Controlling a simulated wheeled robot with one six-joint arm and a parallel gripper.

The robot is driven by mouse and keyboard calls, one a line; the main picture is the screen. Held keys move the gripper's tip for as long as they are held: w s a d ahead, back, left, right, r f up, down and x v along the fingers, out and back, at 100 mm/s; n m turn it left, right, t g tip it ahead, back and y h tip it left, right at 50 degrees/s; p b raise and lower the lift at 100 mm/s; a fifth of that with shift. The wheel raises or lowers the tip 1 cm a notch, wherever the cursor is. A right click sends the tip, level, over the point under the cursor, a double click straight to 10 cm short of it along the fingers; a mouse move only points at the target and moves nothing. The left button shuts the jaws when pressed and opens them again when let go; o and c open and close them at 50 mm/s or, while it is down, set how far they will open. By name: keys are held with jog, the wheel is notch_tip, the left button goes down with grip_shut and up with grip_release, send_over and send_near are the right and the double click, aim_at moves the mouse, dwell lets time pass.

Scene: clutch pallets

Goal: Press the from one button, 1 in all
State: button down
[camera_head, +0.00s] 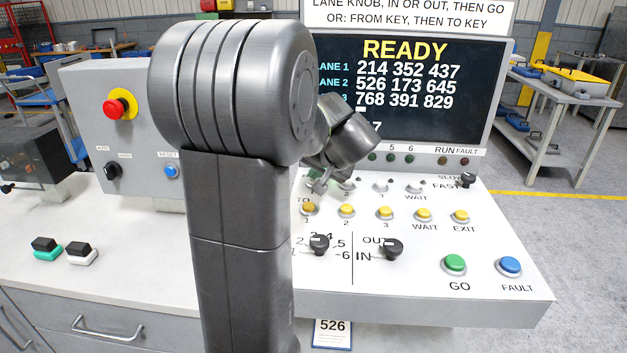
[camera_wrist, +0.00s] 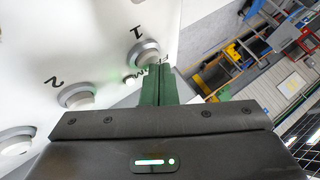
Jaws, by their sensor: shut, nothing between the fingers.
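The from one button (camera_wrist: 146,52) is a pale round button in a grey ring on the white panel, under a printed "1" in the wrist view. The word "FROM" is printed beside it, partly covered by my fingers. My gripper (camera_wrist: 159,72) is shut and empty, with its dark green fingertips just beside the button's lower right edge. I cannot tell whether they touch the panel or button. In the head view my gripper (camera_head: 323,183) is over the left end of the upper button row, and the from one button is hidden there.
The from two button (camera_wrist: 76,96) is close by. Yellow buttons (camera_head: 346,211) form the row below. A lane knob (camera_head: 319,244), in/out knob (camera_head: 391,249), green GO button (camera_head: 454,264) and blue FAULT button (camera_head: 510,266) are nearer the front. The screen (camera_head: 406,90) reads READY.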

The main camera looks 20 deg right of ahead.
jog(key=shift+f, duration=0.1)
dwell(0.3)
jog(key=shift+r+p, duration=0.5)
jog(key=shift+r, duration=0.35)
jog(key=shift+r, duration=0.1)
jog(key=shift+r+p, duration=1.7)
jog(key=shift+r, duration=0.8)
jog(key=shift+f, duration=0.1)
